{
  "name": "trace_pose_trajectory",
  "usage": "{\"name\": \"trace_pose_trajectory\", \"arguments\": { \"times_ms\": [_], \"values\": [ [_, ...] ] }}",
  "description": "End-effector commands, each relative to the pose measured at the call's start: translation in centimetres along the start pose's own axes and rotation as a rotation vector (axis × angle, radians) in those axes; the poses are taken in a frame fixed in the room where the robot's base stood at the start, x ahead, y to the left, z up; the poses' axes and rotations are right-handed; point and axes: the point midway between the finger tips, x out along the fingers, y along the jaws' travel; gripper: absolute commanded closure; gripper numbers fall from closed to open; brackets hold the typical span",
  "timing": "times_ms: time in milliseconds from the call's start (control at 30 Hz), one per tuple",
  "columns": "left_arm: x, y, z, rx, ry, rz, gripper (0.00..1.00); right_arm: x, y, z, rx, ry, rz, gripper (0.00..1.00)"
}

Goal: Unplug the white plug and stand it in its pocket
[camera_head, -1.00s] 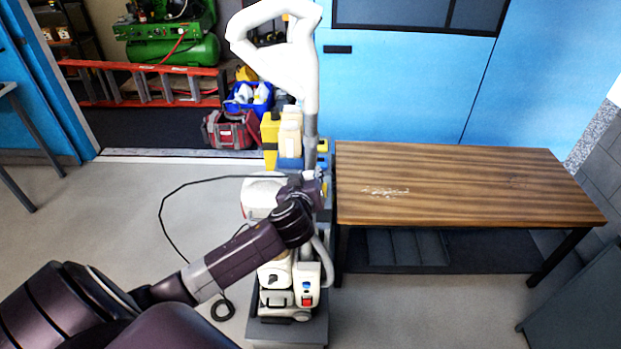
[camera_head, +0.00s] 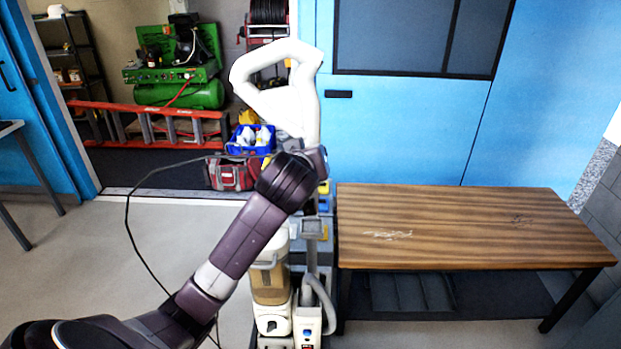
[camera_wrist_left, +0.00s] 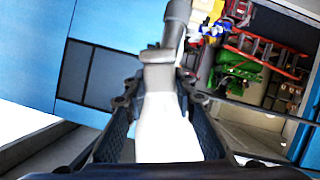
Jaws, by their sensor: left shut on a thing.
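My left gripper (camera_head: 316,162) is beside the upright white machine, just below its white looped handle (camera_head: 308,110), with its jaw mostly hidden by my wrist. In the left wrist view, my left gripper (camera_wrist_left: 160,92) has its fingers on either side of a white body (camera_wrist_left: 165,130). A black cord (camera_head: 127,222) runs from behind my left wrist and loops down to the left. I cannot make out the pocket. My right gripper is out of view.
A wooden bench (camera_head: 460,225) stands close to the machine's right. A red ladder (camera_head: 150,120), a green compressor (camera_head: 180,92) and a red bag (camera_head: 232,175) lie at the back left.

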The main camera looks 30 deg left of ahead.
Motion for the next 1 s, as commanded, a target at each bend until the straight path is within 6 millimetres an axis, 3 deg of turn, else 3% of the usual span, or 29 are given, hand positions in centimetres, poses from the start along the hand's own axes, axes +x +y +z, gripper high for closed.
{"name": "trace_pose_trajectory", "arguments": {
  "times_ms": [167, 500, 867, 1000],
  "values": [
    [-0.7, 0.5, -1.6, -0.001, 0.002, 0.001, 1.00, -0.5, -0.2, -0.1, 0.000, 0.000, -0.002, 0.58],
    [-1.7, 1.4, -4.0, -0.001, 0.001, 0.000, 1.00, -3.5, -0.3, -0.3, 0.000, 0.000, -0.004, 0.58],
    [-1.5, 1.3, -3.5, 0.004, -0.002, 0.006, 1.00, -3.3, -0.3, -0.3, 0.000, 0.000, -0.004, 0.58],
    [-1.2, 1.3, -1.4, 0.028, -0.025, 0.056, 1.00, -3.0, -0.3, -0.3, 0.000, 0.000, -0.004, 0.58]
  ]
}}
